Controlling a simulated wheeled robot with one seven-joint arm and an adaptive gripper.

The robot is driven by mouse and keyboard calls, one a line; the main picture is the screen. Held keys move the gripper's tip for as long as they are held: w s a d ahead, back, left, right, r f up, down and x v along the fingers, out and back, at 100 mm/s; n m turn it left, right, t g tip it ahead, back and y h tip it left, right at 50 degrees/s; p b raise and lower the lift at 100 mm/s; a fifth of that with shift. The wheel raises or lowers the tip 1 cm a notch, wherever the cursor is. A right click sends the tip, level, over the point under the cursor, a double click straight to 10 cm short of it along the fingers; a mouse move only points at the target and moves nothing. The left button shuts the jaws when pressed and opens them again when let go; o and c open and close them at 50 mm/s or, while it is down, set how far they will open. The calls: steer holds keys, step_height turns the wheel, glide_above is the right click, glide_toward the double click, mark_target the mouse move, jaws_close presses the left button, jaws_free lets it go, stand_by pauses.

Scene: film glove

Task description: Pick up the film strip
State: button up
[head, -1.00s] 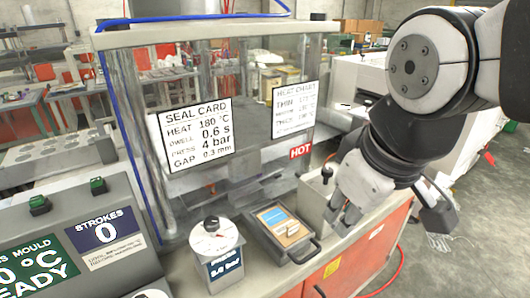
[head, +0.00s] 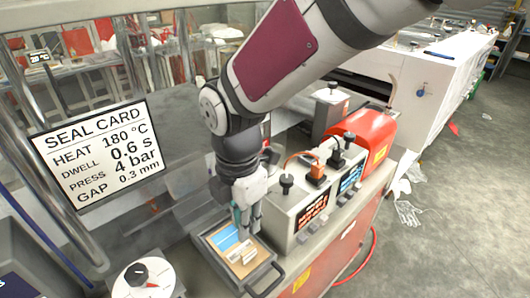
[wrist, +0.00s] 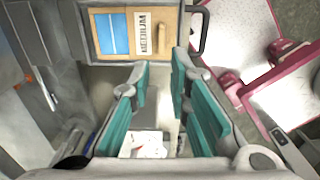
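A dark-rimmed tray (head: 269,277) with a tan base sits on the bench, and also shows at the top of the wrist view (wrist: 91,45). On it lies a flat blue piece (head: 223,237), seen in the wrist view (wrist: 111,33), which looks like film. Beside it are a white label reading MEDIUM (wrist: 143,33) and a small pale block (wrist: 162,40). I cannot tell for certain which piece is the film strip. My gripper (head: 244,230) is by the tray's rear edge. In the wrist view its teal-padded fingers (wrist: 160,72) stand apart, with nothing held between them.
A white dial unit (head: 143,283) stands left of the tray. A control box with knobs and displays (head: 308,205) and a red unit (head: 366,135) stand close to the right. A clear panel carrying the seal card (head: 97,157) is at left.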

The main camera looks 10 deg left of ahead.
mark_target(248, 250)
step_height(248, 250, down, 6)
steer(key=shift+f, duration=0.15)
steer(key=shift+w+d+f+p, duration=0.1)
steer(key=shift+d+f+p, duration=0.1)
steer(key=shift+f, duration=1.15)
steer(key=shift+w+d+f+p, duration=0.1)
steer(key=shift+f+p, duration=0.05)
steer(key=shift+f, duration=1.15)
jaws_close()
